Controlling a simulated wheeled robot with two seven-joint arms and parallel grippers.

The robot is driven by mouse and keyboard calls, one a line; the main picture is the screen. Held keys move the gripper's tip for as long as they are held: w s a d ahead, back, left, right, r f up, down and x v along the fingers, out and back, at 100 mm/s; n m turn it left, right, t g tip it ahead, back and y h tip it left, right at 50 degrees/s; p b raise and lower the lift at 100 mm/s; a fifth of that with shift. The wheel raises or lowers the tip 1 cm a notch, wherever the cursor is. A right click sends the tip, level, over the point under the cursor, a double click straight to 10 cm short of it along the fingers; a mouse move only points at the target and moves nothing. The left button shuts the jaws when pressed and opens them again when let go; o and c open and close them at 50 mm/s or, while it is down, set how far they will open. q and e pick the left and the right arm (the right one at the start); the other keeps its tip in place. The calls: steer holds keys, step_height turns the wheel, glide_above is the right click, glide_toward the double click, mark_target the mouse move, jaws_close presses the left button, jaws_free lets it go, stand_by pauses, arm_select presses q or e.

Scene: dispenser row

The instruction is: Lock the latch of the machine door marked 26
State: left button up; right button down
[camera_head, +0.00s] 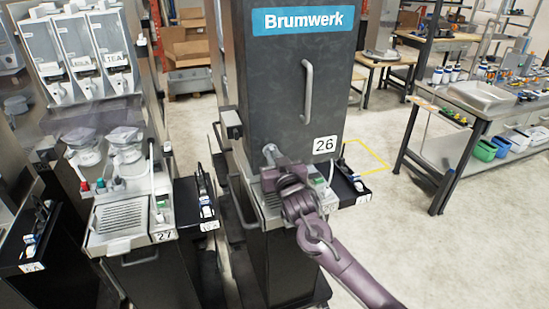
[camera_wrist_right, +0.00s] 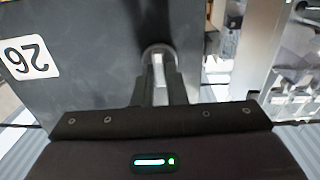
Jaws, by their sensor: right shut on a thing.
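The dark machine door (camera_head: 300,85) marked 26 stands upright in the centre of the head view, below a blue Brumwerk sign. Its label 26 (camera_head: 325,145) sits low on the right of the door and shows upside down in the right wrist view (camera_wrist_right: 30,60). The latch (camera_head: 269,151) is a round metal piece at the door's lower left. In the right wrist view the latch (camera_wrist_right: 158,53) lies between the fingers. My right gripper (camera_wrist_right: 158,85) is shut on the latch. My arm hides part of it in the head view. My left gripper is not in view.
A vertical handle (camera_head: 307,90) is on the door. A drip tray and small bottles sit under my right gripper. Machine 27 (camera_head: 125,215) stands at the left. A workbench (camera_head: 480,105) is at the right, with open floor between.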

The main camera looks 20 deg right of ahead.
steer(key=shift+a+f+n+b, duration=0.1)
steer(key=shift+n+b, duration=0.05)
steer(key=shift+n, duration=4.3)
steer(key=shift+a+f+n+b, duration=0.1)
steer(key=shift+n+b, duration=0.05)
steer(key=shift+n, duration=4.3)
steer(key=c, duration=1.5)
jaws_free()
steer(key=shift+o, duration=0.2)
